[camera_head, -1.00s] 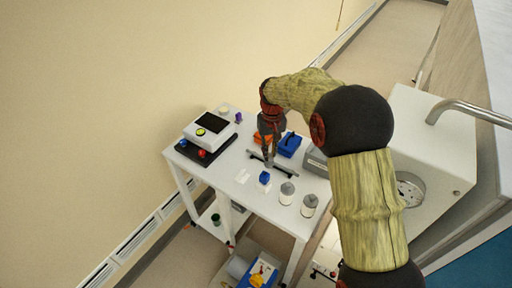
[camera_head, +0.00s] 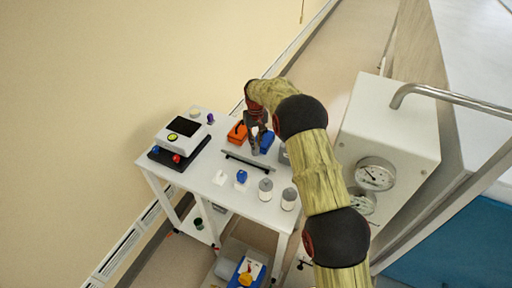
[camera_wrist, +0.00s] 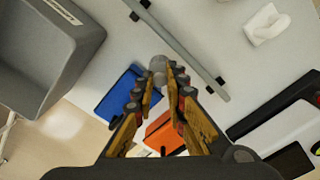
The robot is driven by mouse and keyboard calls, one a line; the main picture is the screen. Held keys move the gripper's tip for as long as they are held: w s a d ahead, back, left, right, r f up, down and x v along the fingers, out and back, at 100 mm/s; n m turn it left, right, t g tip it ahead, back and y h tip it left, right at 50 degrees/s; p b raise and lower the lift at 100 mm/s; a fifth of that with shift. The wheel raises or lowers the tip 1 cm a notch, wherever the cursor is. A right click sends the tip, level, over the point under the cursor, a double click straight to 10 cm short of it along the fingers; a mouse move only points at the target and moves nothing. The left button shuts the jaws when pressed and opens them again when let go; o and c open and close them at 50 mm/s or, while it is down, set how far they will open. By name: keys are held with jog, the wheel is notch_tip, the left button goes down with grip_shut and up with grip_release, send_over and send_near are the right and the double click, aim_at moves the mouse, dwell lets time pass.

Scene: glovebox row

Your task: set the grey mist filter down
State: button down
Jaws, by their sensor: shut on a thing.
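The grey mist filter (camera_wrist: 158,66) is a small grey rounded piece at my fingertips in the wrist view. My gripper (camera_wrist: 168,80) is shut on it, and the fingers hide part of it. In the head view my gripper (camera_head: 256,138) points down over the far right part of the white cart top (camera_head: 205,192), with the filter (camera_head: 255,150) small below it. It is beside a blue tray (camera_head: 267,143) and behind a grey bar with black ends (camera_head: 246,161). I cannot tell whether the filter touches the surface.
An orange tray (camera_head: 237,132) is left of the gripper. Two grey-lidded white jars (camera_head: 265,189), a blue item (camera_head: 241,176) and a white piece (camera_head: 220,177) stand in front of the bar. A white instrument (camera_head: 180,136) is at left. A grey bin (camera_wrist: 35,55) shows in the wrist view.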

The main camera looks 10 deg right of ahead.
jog(key=shift+w+d+f, duration=0.2)
jog(key=shift+w+f, duration=0.05)
jog(key=shift+f, duration=1.6)
jog(key=shift+f, duration=0.1)
jog(key=c, duration=1.8)
grip_release()
jog(key=shift+f, duration=0.1)
